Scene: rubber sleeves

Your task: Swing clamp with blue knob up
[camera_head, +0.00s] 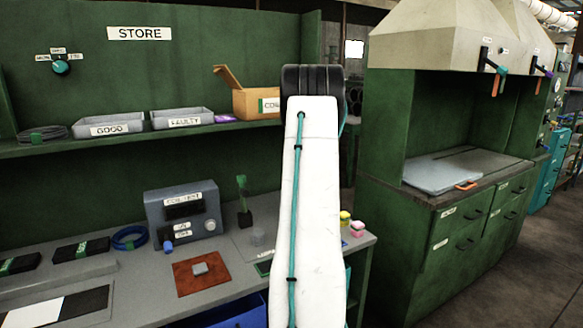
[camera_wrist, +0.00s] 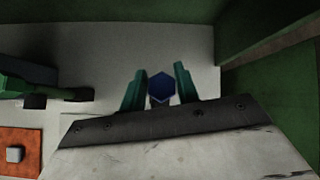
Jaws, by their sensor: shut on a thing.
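In the wrist view, my gripper (camera_wrist: 159,88) has its two teal fingers on either side of a blue hexagonal knob (camera_wrist: 161,86), shut on it. A dark stem shows just below the knob; the rest of its clamp is hidden by the gripper body. In the head view my white arm covers the gripper and this knob. Another green clamp-like piece on a dark base (camera_head: 243,216) stands left of my arm on the bench. A green and black piece (camera_wrist: 35,85) also shows at the left of the wrist view.
The grey bench (camera_head: 135,290) carries a grey instrument box (camera_head: 183,212), a brown mat (camera_head: 187,283) with a small grey block (camera_head: 200,269), and a blue coil (camera_head: 129,238). Small yellow and pink blocks (camera_head: 357,229) sit right of my arm. A shelf with trays (camera_head: 109,122) runs above.

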